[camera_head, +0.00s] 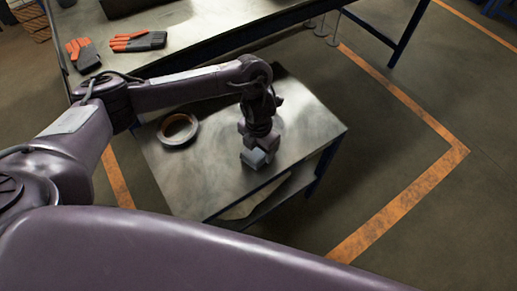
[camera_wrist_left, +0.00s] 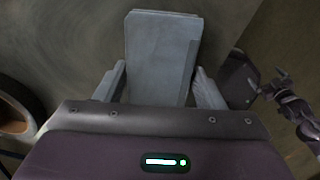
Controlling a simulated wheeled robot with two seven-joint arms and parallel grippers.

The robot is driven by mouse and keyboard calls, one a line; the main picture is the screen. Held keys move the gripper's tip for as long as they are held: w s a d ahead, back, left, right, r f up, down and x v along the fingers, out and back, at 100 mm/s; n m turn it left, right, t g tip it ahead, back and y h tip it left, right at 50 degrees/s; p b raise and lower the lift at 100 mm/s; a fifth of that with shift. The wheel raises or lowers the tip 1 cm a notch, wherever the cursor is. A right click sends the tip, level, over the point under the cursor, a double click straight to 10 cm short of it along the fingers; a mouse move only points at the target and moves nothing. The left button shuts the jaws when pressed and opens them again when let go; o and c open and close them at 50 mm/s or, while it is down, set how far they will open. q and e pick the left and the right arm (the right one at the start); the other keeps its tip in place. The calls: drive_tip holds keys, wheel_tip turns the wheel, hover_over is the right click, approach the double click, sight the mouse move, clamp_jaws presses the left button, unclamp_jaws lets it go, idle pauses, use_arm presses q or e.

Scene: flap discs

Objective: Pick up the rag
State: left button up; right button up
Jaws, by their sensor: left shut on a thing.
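The rag is a grey-blue, flat folded piece (camera_wrist_left: 162,52) in the left wrist view, standing out between the two fingers. In the head view it is a small grey-blue block (camera_head: 255,158) at the tip of my left gripper (camera_head: 254,148). My left gripper, also in the left wrist view (camera_wrist_left: 160,88), is shut on it, with a finger at each side. The gripper points down over the small metal table (camera_head: 205,185). I cannot tell whether the rag touches the table top. My right gripper is not clearly seen.
Gloves (camera_head: 138,41) lie on the larger workbench (camera_head: 215,22) behind. Orange floor lines (camera_head: 400,215) run around the open floor at right.

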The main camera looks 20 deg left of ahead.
sight(258, 149)
use_arm(q)
wheel_tip(258, 149, up, 18)
drive_tip(key=p, duration=0.5)
drive_tip(key=shift+r, duration=0.25)
